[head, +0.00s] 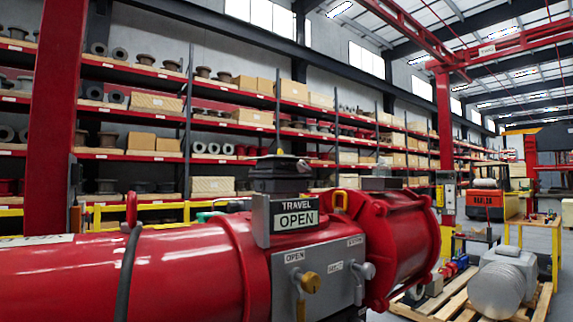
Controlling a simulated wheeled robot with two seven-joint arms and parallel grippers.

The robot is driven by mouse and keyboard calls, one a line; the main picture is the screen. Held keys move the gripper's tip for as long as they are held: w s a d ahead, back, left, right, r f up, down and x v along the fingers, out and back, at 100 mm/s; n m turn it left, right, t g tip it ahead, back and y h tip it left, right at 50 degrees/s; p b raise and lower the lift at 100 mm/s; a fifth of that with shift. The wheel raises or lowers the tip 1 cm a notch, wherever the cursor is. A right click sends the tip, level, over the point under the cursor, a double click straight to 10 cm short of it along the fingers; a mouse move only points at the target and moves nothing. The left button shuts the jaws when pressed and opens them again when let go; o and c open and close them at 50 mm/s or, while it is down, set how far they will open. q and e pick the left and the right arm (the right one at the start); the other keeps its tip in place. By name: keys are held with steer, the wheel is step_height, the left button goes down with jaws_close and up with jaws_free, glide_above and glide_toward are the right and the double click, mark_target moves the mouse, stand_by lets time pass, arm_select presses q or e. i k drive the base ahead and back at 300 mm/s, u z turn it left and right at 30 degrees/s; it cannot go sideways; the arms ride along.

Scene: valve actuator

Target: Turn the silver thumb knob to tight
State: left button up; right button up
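The silver thumb knob (367,271) sticks out from the right part of the grey control panel (285,290) on the red valve actuator (180,285). Small labels lie to its left and above it; they are too small to read surely, so I cannot tell its setting. A brass knob with a lever hanging down (309,283) sits to its left, under a label reading OPEN. The indicator box (290,215) above the panel reads TRAVEL OPEN. Neither of my grippers shows in the head view.
A black cable or strap (127,270) crosses the actuator's left cylinder. A red flanged housing (405,240) stands just right of the panel. A grey motor-like unit (498,285) sits on a wooden pallet at the lower right. Tall storage racks fill the background.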

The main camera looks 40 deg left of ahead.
mark_target(302, 167)
steer(key=z, duration=0.05)
steer(key=k, duration=0.15)
steer(key=z, duration=0.75)
steer(key=i, duration=3.6)
steer(key=u, duration=3.5)
